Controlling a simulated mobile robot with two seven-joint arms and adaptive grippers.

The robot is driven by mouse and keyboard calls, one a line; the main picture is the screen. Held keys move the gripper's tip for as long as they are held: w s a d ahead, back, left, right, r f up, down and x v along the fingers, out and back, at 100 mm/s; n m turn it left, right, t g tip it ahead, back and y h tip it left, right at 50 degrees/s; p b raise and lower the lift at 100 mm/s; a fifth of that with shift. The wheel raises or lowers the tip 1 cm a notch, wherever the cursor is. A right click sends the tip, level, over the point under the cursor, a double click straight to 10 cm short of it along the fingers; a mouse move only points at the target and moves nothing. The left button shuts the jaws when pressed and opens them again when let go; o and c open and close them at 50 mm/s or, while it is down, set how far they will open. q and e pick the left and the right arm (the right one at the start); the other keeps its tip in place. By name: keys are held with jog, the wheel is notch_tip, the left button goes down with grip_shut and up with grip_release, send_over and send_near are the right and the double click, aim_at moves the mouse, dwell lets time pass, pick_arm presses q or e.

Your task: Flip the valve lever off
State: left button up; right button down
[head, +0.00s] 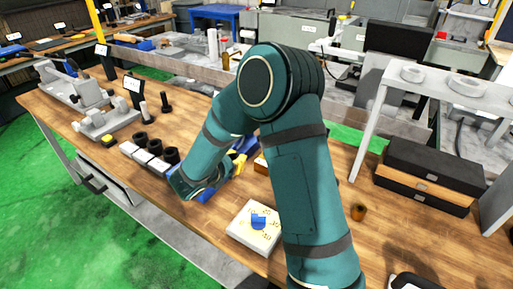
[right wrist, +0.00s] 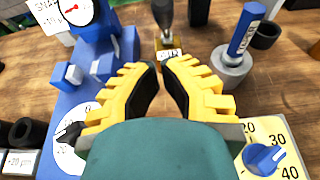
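My right gripper (right wrist: 161,66) has yellow ribbed fingers with dark pads and a visible gap between them, with nothing in it. Just beyond its tips in the right wrist view, a dark upright handle (right wrist: 165,15) stands over a small brass-coloured base with a partly hidden label. To the right, a blue lever (right wrist: 244,30) with a white label stands tilted on a round grey base (right wrist: 231,70). I cannot read the labels well enough to tell which is the valve lever. In the head view my arm hides most of this area and the right gripper (head: 240,160). My left gripper is not in view.
A blue fixture (right wrist: 97,60) with a gauge and a black-knobbed dial is left of the gripper. A pale dial box (head: 242,234) with a blue knob sits near the bench's front edge. Dark cylinders on white blocks (head: 143,157) stand left. Dark drawers (head: 428,175) stand right.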

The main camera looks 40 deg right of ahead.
dwell(0.4)
jog(key=b+x, duration=0.1)
jog(key=x, duration=0.9)
jog(key=shift+r, duration=0.1)
jog(key=shift+d+r+y+p, duration=0.25)
jog(key=shift+y+p, duration=0.15)
jog(key=shift+p, duration=0.15)
jog(key=shift+w, duration=0.1)
